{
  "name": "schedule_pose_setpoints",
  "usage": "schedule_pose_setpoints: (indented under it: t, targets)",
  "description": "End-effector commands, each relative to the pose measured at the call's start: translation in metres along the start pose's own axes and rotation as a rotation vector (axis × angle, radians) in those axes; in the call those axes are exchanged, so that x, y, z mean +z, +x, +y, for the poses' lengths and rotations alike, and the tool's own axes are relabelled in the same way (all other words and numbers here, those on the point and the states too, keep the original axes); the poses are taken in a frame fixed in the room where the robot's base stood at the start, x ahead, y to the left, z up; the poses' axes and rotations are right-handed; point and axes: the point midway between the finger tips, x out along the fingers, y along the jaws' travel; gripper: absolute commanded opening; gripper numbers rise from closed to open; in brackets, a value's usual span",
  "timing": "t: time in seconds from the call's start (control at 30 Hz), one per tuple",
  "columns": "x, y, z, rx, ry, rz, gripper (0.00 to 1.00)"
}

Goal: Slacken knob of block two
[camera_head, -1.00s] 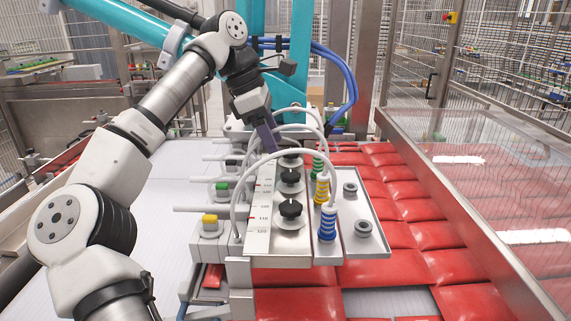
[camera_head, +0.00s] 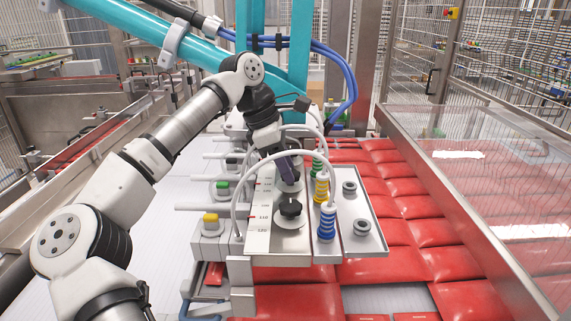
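My gripper (camera_head: 288,172) reaches down from the left arm onto the metal plate (camera_head: 262,236) with the scale. Its dark purple fingers are at the middle of the knob row and hide the middle knob. I cannot tell whether they touch it or how far apart they are. A black front knob (camera_head: 290,208) on a round grey disc is fully visible nearer me, apart from the gripper. The back knob is hidden behind the gripper.
White hoses arch beside my gripper. Blue (camera_head: 327,222), yellow (camera_head: 321,188) and green (camera_head: 316,165) suction bellows stand right of the knobs. Yellow (camera_head: 210,220) and green (camera_head: 223,187) buttons sit on blocks at left. Red packs lie at right.

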Motion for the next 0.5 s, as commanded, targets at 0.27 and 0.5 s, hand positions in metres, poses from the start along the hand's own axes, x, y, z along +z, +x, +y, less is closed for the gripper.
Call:
schedule_pose_setpoints:
  t: [0.27, 0.5]
  targets:
    - [0.0, 0.0, -0.0003, 0.001, -0.004, 0.0, 0.14]
    - [-0.0009, 0.0015, -0.0011, 0.028, -0.066, 0.001, 0.14]
